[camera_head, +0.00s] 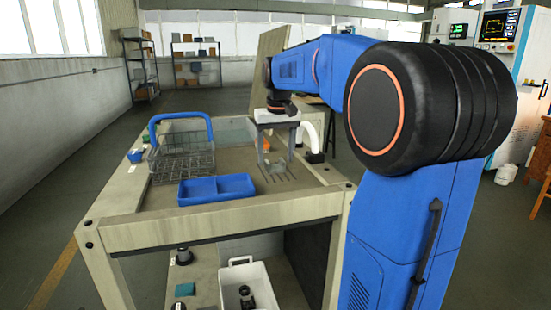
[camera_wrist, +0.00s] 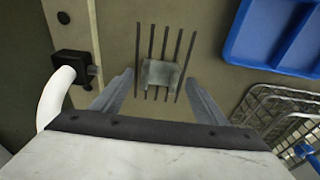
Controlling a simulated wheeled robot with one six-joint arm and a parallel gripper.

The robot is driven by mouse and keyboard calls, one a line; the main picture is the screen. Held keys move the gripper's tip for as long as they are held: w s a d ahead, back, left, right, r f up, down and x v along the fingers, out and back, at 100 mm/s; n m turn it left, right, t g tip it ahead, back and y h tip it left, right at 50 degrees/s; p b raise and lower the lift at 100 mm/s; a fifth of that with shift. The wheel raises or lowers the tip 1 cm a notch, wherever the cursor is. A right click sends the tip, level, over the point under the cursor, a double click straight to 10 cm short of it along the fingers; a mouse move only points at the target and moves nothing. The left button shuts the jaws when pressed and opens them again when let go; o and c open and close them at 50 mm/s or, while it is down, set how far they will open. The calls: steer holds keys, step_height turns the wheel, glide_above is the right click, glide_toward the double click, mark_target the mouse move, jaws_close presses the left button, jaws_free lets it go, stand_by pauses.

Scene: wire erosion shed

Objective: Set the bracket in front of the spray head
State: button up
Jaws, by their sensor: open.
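The bracket (camera_wrist: 162,75) is a small grey metal piece lying on a set of dark parallel slots (camera_wrist: 180,45) in the bench top. In the head view the bracket (camera_head: 276,166) shows small below my gripper (camera_head: 277,152). In the wrist view my gripper (camera_wrist: 160,80) is open, one finger on each side of the bracket with gaps at both sides. The spray head (camera_wrist: 72,66) is a black block with a short nozzle, fed by a white curved pipe (camera_wrist: 56,96). Its nozzle points toward the bracket, which sits a short way off. It also shows in the head view (camera_head: 315,157).
A blue two-compartment tray (camera_head: 217,199) sits at the bench's front, looking empty. A wire basket (camera_head: 183,163) with a blue handle stands behind it at left. A clear low panel (camera_head: 235,130) lines the back. A white bin (camera_head: 249,272) stands on the lower level.

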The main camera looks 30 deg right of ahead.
mark_target(277, 174)
step_height(277, 174, up, 11)
steer(key=s, duration=0.1)
steer(key=shift+s+a, duration=0.25)
steer(key=shift+s, duration=0.05)
steer(key=shift+f, duration=0.15)
